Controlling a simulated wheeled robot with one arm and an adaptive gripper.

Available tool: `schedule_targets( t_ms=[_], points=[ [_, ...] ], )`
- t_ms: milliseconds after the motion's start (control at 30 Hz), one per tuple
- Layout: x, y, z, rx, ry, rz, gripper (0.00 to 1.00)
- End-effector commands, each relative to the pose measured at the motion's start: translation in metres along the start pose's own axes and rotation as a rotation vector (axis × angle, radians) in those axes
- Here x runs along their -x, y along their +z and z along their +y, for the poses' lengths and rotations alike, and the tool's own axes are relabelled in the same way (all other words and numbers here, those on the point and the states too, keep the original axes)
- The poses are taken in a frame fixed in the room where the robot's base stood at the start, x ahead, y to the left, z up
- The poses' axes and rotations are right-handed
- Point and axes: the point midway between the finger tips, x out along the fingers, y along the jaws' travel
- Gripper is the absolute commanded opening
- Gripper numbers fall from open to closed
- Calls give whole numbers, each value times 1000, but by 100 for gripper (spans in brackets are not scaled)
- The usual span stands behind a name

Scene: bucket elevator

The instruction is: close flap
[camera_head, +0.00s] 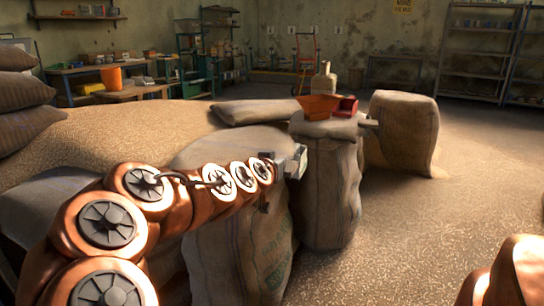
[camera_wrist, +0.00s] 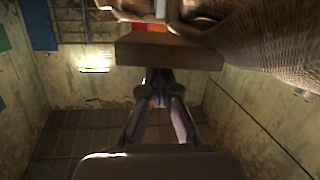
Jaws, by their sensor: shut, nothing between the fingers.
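My gripper (camera_wrist: 156,92) is shut and empty in the wrist view. In the head view the grey end of my arm (camera_head: 297,163) is in front of the middle sack, and the fingers cannot be made out. A brown block-like bar (camera_wrist: 170,53) lies across the wrist view just beyond the fingertips; I cannot tell whether they touch. An orange scoop-shaped piece (camera_head: 317,106) and a red open box (camera_head: 346,107) sit on top of the middle sack (camera_head: 332,190). I cannot make out for certain which part is the flap.
A large sack (camera_head: 245,235) stands beside and below my arm, and another sack (camera_head: 403,130) stands behind on the right. A grain heap (camera_head: 110,140) spreads at the left. Shelves (camera_head: 480,50) line the back wall. The floor at the right (camera_head: 430,220) is mostly open.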

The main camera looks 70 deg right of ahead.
Motion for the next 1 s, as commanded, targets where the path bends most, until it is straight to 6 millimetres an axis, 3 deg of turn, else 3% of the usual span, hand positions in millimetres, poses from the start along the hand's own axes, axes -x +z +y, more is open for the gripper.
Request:
schedule_targets(
  t_ms=[133, 633, 767, 1000],
  points=[
    [-5, 11, 10, -2, 24, -15, 0],
    [-8, 16, 19, 0, 43, -33, 0],
    [-4, 5, 20, 0, 42, -31, 0],
    [8, -38, 15, -4, 19, -7, 0]
  ],
)
